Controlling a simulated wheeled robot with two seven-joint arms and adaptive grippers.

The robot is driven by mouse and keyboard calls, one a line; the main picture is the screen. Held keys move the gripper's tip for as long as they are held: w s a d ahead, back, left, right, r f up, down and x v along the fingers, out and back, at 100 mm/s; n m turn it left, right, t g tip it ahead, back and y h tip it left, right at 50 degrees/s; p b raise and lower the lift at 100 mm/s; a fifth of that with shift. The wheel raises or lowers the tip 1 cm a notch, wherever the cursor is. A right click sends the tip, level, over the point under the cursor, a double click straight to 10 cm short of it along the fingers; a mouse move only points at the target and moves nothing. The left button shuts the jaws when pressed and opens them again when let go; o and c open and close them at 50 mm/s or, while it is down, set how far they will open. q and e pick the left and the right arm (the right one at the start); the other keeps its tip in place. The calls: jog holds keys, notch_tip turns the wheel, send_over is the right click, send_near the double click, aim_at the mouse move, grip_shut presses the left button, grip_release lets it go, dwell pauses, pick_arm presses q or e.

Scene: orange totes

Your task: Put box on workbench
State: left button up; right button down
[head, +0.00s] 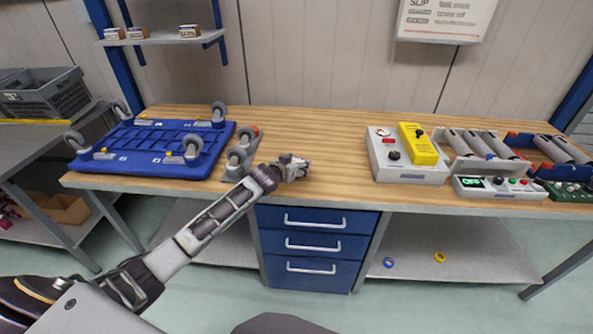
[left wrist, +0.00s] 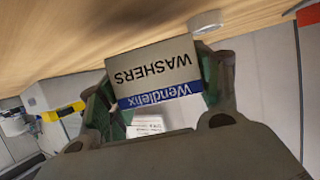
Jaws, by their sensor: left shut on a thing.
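The box (left wrist: 152,75) is small, with a beige face reading WASHERS and a blue band. It sits between the fingers of my left gripper (left wrist: 160,88) in the left wrist view. In the head view my left gripper (head: 292,168) is over the front part of the wooden workbench (head: 320,135), above the blue drawers. The box cannot be made out clearly there. The workbench top also shows close by in the left wrist view (left wrist: 70,45). I cannot tell whether the box touches it. My right gripper is not in view.
A blue wheeled dolly (head: 165,150) lies wheels up at the left of the bench, with grey casters (head: 243,150) beside it. A control box (head: 405,158) with a yellow part stands to the right. The bench middle is clear. Small boxes (head: 137,33) sit on a shelf.

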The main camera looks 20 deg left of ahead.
pick_arm(q)
jog(key=shift+f, duration=1.4)
jog(key=o, duration=1.2)
jog(key=shift+f, duration=0.1)
jog(key=shift+v, duration=6.05)
